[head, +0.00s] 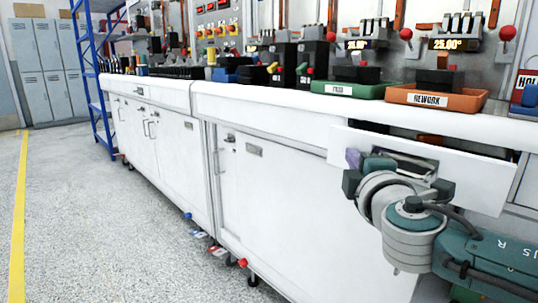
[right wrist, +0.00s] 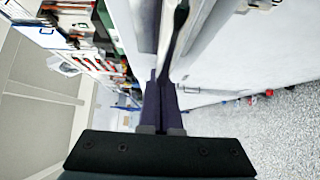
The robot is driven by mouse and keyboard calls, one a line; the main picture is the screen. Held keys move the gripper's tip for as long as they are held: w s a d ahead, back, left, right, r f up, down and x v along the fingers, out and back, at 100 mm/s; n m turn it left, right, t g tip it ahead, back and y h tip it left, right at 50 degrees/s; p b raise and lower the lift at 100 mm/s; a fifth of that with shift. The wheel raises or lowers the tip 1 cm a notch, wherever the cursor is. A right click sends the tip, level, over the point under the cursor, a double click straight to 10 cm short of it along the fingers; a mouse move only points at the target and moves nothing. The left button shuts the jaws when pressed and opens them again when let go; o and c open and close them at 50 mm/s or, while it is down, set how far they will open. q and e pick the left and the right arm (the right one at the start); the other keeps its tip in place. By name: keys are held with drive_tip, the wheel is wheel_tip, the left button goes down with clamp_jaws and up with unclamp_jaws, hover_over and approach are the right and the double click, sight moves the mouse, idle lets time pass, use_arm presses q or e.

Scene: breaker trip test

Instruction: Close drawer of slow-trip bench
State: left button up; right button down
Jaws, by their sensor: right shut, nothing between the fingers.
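The drawer (head: 480,190) is a white front panel on the right part of the white bench. It stands out from the cabinet face, with a dark gap behind its top right edge. My right gripper (head: 353,158) is at the drawer front, with its wrist covering part of the panel. In the right wrist view its dark purple fingers (right wrist: 159,80) are together and empty, close to the white panel and a dark bar-like handle (right wrist: 177,28). Whether they touch the drawer cannot be told. My left gripper is not in view.
A green tray (head: 350,90) and an orange REWORK tray (head: 432,98) stand on the worktop above the drawer. Cabinet doors (head: 270,190) with handles line the bench. A blue rack (head: 90,80) and grey lockers stand far left.

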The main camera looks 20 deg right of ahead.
drive_tip(key=w+d+b, duration=0.1)
drive_tip(key=d, duration=0.1)
drive_tip(key=w+d+b, duration=0.1)
drive_tip(key=d+b, duration=0.1)
drive_tip(key=d, duration=0.1)
drive_tip(key=w+d+b, duration=0.1)
drive_tip(key=d, duration=0.1)
drive_tip(key=shift+d+f+b, duration=0.2)
drive_tip(key=shift+f+b, duration=0.05)
drive_tip(key=shift+b, duration=0.15)
drive_tip(key=shift+w+d+r, duration=0.1)
drive_tip(key=shift+d, duration=0.25)
drive_tip(key=shift+r, duration=0.1)
